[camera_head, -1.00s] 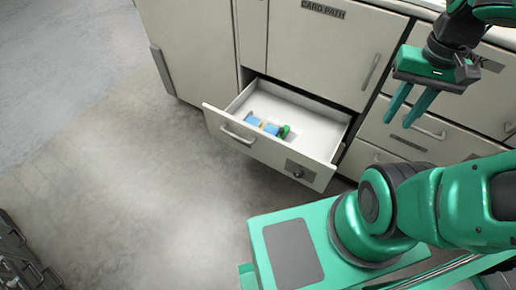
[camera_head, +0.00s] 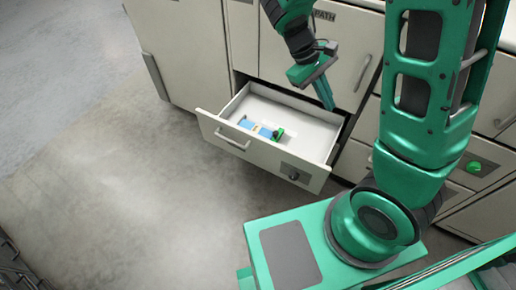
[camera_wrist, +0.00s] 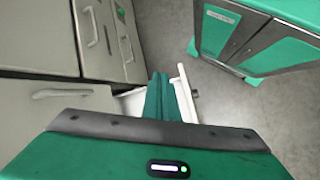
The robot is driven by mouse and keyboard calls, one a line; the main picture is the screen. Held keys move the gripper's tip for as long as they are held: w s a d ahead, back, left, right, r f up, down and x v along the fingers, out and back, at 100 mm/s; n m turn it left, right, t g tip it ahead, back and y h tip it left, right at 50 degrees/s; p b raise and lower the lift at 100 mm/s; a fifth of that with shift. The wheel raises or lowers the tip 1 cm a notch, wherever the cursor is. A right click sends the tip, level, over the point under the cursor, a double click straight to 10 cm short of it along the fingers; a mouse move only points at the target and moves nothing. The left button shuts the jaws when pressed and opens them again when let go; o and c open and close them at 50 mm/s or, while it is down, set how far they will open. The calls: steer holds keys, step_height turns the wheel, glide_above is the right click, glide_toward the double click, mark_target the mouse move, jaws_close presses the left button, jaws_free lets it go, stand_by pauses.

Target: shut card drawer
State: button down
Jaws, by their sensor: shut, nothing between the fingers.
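The card drawer (camera_head: 262,155) stands pulled out from the cabinet low in the head view. Its light front has a bar handle (camera_head: 233,139) and a dark plate with a knob (camera_head: 293,176).
A cabinet door labelled with "PATH" (camera_head: 345,60) rises behind the drawer. More closed drawers with a green button (camera_head: 474,167) are at the right, partly behind my arm. A green cabinet (camera_wrist: 250,35) shows in the wrist view. Floor (camera_head: 130,190) before the drawer is clear.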

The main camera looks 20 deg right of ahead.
steer(key=w+a+f+n+t+h, duration=0.2)
steer(key=w+a+f+n+h, duration=0.1)
steer(key=a+f+n, duration=0.3)
steer(key=w+a+f+n+t+h, duration=0.2)
steer(key=a+f+n+h, duration=0.15)
steer(key=a+f, duration=0.45)
steer(key=s+a+f+n+t+h, duration=0.1)
steer(key=a+f+n+t+h, duration=0.1)
steer(key=a+f+n+t, duration=0.35)
steer(key=n+t, duration=0.7)
steer(key=n, duration=0.1)
glide_toward(263, 142)
steer(key=shift+g+y, duration=0.25)
steer(key=shift+y, duration=0.2)
steer(key=x, duration=0.5)
steer(key=shift+d+r, duration=0.2)
steer(key=shift+r, duration=0.15)
steer(key=shift+w+d, duration=0.4)
